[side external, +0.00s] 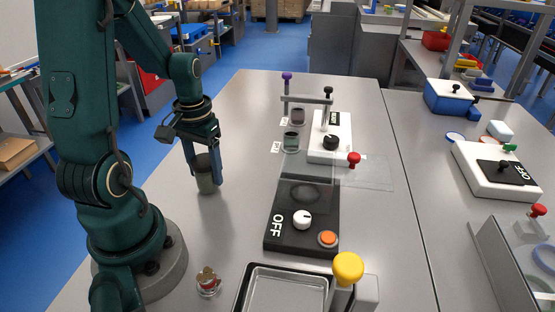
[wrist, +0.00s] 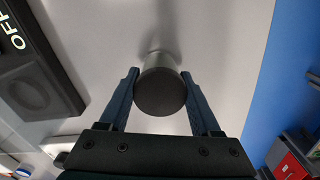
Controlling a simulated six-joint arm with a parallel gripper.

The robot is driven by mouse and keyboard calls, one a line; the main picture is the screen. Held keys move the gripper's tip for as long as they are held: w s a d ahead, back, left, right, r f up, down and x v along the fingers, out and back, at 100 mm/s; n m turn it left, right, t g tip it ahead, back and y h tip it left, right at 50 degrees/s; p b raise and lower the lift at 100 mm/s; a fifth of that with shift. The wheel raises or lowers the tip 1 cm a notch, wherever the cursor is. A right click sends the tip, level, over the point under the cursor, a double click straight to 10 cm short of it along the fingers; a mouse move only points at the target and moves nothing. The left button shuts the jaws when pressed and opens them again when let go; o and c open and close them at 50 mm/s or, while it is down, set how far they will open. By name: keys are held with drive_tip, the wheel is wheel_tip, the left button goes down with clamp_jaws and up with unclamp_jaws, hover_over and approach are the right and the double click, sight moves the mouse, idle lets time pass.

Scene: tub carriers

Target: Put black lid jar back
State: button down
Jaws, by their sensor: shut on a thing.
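The black lid jar (side external: 205,182) has a dull grey-green body and a dark round lid. It stands upright at the left part of the near table, right of my arm's base. My gripper (side external: 206,172) points down and is shut on it, one blue finger on each side. In the wrist view, the black lid (wrist: 160,92) fills the space between the fingertips (wrist: 160,88), and a strip of the body shows beyond it. I cannot tell whether the jar's bottom touches the table. Two other jars, one pinkish (side external: 298,117) and one dark green (side external: 291,143), stand by small white labels.
A black OFF box (side external: 268,238) with a white knob and orange button lies right of the jar. Behind it are a white device (side external: 318,150) and a clear plate (side external: 370,172). Table around the held jar is clear.

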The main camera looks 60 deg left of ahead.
sight(205, 161)
drive_tip(key=shift+f, duration=0.25)
drive_tip(key=shift+f, duration=0.1)
drive_tip(key=shift+c, duration=0.5)
unclamp_jaws()
wheel_tip(205, 161, up, 12)
drive_tip(key=shift+d, duration=0.25)
drive_tip(key=s+d+r+m+t, duration=0.1)
drive_tip(key=d+m+t, duration=0.4)
drive_tip(key=d, duration=1)
drive_tip(key=shift+r+m+t, duration=0.3)
drive_tip(key=shift+r+m, duration=0.05)
drive_tip(key=shift+m, duration=0.15)
